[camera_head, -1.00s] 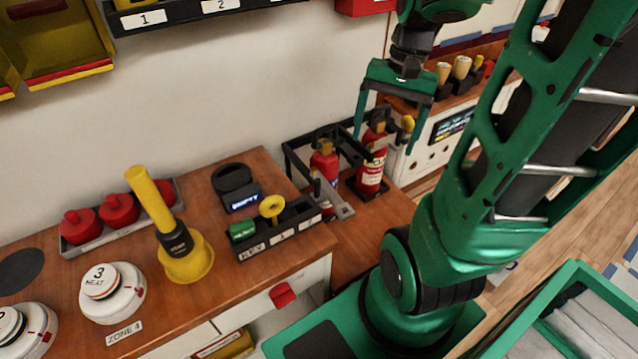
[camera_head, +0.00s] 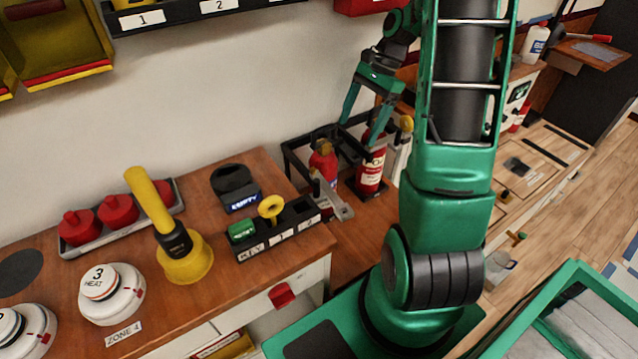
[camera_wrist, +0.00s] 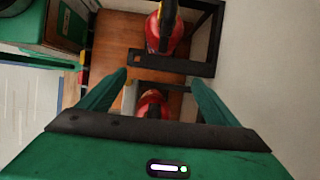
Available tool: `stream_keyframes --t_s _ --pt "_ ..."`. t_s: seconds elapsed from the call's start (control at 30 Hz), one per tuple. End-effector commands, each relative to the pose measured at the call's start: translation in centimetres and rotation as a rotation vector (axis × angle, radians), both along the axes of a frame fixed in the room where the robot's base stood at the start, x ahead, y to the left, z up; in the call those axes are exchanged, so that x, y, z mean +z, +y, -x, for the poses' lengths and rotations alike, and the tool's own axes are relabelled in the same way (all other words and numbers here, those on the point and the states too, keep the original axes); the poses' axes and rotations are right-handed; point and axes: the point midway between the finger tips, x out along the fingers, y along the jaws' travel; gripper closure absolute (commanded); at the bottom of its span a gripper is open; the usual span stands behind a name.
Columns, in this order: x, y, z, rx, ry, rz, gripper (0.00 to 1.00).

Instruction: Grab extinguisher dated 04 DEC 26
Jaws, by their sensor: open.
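Two red fire extinguishers stand close together at the back right of the counter. The left extinguisher (camera_head: 323,163) is inside or behind a black frame and shows in part. The right extinguisher (camera_head: 370,170) has a white label, too small to read a date on. My gripper (camera_head: 362,128) is open and empty above the right extinguisher, its fingers pointing down. In the wrist view, one red extinguisher (camera_wrist: 152,98) shows between my fingers, lower down and partly hidden by the gripper body. The other red extinguisher (camera_wrist: 170,42) is near the top of that view.
A black frame (camera_head: 293,160) surrounds the left extinguisher. The wall is close behind. A key tray (camera_head: 283,241), yellow plunger-shaped tool (camera_head: 186,262), black EMPTY holder (camera_head: 234,186) and white heat detector (camera_head: 110,297) occupy the counter to the left.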

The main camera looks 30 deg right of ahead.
Motion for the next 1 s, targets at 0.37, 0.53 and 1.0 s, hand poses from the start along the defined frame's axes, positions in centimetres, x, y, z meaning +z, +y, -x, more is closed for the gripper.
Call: stream_keyframes --t_s 0.37,0.53,1.0 --pt "0.1 6.9 0.1 0.005 -0.001 0.001 0.16" --pt "0.1 8.3 0.1 0.004 -0.001 0.001 0.16" --pt "-3.7 11.2 0.1 0.003 0.002 0.0 0.16"
